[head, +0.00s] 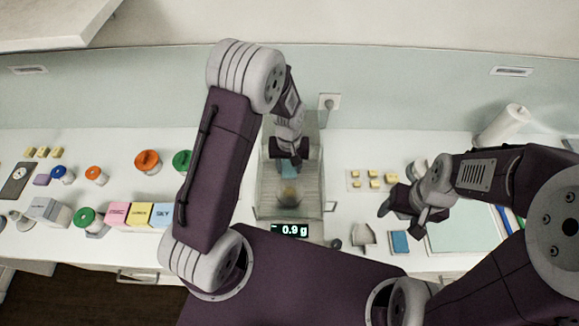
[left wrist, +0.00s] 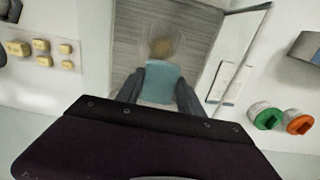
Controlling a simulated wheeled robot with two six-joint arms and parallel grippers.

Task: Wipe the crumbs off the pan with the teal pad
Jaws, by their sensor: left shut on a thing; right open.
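The pan (head: 289,194) sits inside a clear-walled weighing balance (head: 264,205), whose display (head: 290,230) reads 0.9 g. In the left wrist view the pan (left wrist: 163,46) is round, with a brownish patch on it; single crumbs are too blurred to tell. My left gripper (head: 289,164) reaches down into the balance and is shut on the teal pad (left wrist: 160,82), held between its fingers. The pad (head: 289,172) is just behind the pan in the head view; I cannot tell whether they touch. My right gripper (head: 390,207) is open and empty, right of the balance.
Yellow cubes (head: 374,178), a small scoop (head: 364,236) and a blue block (head: 400,242) lie right of the balance. A paper roll (head: 506,125) is at the back right.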

